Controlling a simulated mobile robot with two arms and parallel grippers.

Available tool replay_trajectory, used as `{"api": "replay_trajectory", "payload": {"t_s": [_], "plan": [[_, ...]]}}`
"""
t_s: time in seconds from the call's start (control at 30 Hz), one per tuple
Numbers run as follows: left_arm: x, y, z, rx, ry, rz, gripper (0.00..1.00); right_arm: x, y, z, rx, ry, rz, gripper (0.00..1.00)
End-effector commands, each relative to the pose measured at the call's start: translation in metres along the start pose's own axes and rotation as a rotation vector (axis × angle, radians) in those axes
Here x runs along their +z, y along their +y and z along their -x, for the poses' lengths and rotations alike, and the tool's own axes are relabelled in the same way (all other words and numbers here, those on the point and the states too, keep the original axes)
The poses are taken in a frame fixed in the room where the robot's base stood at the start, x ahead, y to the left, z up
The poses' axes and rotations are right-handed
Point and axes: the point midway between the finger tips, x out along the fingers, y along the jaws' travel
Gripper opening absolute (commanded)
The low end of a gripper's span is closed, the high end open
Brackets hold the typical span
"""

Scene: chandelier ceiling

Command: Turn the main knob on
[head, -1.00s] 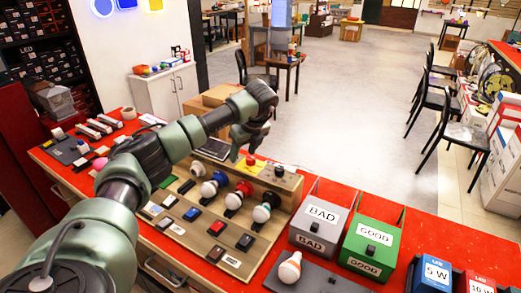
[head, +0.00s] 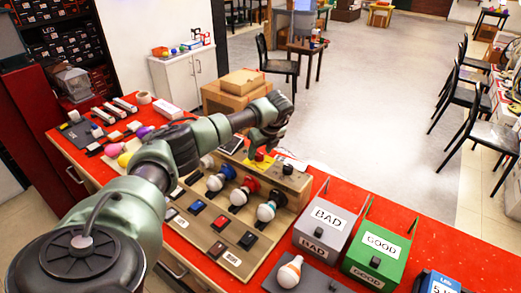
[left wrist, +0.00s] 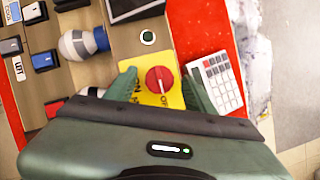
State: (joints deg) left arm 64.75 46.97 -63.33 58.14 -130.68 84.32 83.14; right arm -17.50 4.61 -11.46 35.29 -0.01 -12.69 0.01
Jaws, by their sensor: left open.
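The main knob is a red round knob (left wrist: 160,79) with a pale bar across it, on a yellow plate (left wrist: 141,94) lettered ON and OFF. The bar is tilted slightly off the picture's vertical. In the left wrist view my left gripper (left wrist: 160,84) is open, with one green finger on each side of the knob; I cannot tell whether they touch it. In the head view the left gripper (head: 262,146) is over the back of the wooden test panel (head: 225,236), and the arm hides most of the knob there. My right gripper is not in view.
Bulbs in coloured sockets and several switches (head: 219,222) stand on the panel, close to the arm. A white calculator (left wrist: 215,80) lies beside the knob. The grey BAD box (head: 322,240) and green GOOD box (head: 374,262) stand to the right on the red table.

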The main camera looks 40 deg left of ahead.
Motion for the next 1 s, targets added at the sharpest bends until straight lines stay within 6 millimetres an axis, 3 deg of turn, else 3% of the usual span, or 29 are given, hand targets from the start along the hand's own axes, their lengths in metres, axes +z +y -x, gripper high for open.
{"api": "replay_trajectory", "payload": {"t_s": [0.3,0.37,0.5,1.0], "plan": [[-0.0004,0.0002,-0.0048,0.0,0.0,-0.002,0.54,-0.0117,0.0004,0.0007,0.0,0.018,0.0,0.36],[-0.0004,0.0002,-0.0048,0.0,0.0,-0.001,0.4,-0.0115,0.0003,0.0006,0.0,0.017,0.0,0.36],[-0.0003,0.0001,-0.0045,0.0,0.0,-0.001,0.01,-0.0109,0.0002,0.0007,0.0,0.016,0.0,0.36],[0.0001,0.0012,-0.0055,-0.045,-0.001,-0.104,0.0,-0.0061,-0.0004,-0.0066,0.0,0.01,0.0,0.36]]}}
